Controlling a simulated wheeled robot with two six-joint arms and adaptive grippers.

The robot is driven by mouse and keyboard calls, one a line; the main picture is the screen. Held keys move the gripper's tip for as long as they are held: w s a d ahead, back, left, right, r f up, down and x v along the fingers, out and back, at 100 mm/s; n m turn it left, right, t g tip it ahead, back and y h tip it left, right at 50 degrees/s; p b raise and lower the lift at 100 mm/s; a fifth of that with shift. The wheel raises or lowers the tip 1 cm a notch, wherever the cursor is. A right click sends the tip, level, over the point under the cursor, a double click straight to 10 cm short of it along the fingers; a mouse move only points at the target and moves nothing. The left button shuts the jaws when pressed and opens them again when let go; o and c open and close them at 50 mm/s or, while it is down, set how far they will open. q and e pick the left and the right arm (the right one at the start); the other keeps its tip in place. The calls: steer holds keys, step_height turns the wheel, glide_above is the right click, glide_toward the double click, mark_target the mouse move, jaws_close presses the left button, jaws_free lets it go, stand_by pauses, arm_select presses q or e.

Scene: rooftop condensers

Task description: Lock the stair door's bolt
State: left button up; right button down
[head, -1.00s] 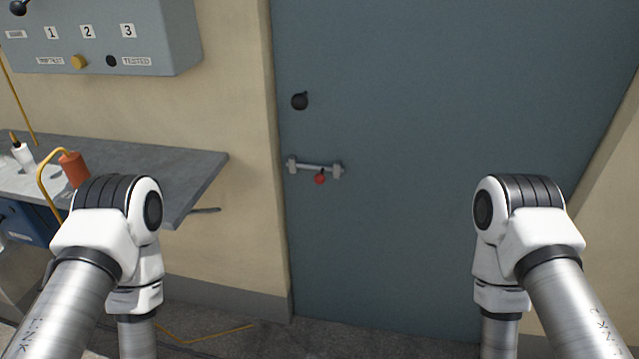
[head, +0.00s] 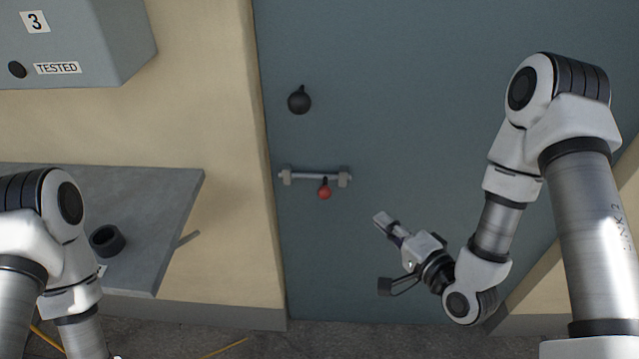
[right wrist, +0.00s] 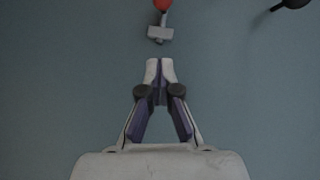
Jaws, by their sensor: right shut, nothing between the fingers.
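The stair door (head: 430,120) is blue-grey and stands closed. Its bolt (head: 305,177) is a grey bar lying level through two brackets near the door's left edge. A red knob (head: 324,192) hangs from the bar, closer to the right bracket. My right gripper (head: 381,219) is shut and empty, below and right of the knob. In the right wrist view, its fingertips (right wrist: 160,68) point at one grey bracket (right wrist: 160,34), with a visible gap. The red knob (right wrist: 162,4) is cut off at the top edge there. My left gripper is out of view.
A black door knob (head: 299,101) sits above the bolt. A grey shelf (head: 150,215) with a black ring (head: 107,240) juts out at the left. A grey panel box (head: 95,40) hangs above it. The door face around the bolt is clear.

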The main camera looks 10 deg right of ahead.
steer(key=s+r, duration=0.1)
steer(key=s, duration=0.1)
steer(key=b, duration=0.7)
glide_toward(325, 186)
steer(key=w+d+f, duration=0.1)
steer(key=w+d, duration=0.2)
steer(key=w, duration=0.1)
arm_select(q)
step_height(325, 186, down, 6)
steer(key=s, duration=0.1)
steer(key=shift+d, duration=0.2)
arm_select(e)
steer(key=a, duration=0.1)
steer(key=w+a+f, duration=0.1)
steer(key=a, duration=0.1)
steer(key=shift+w+f, duration=0.15)
steer(key=shift+w, duration=0.1)
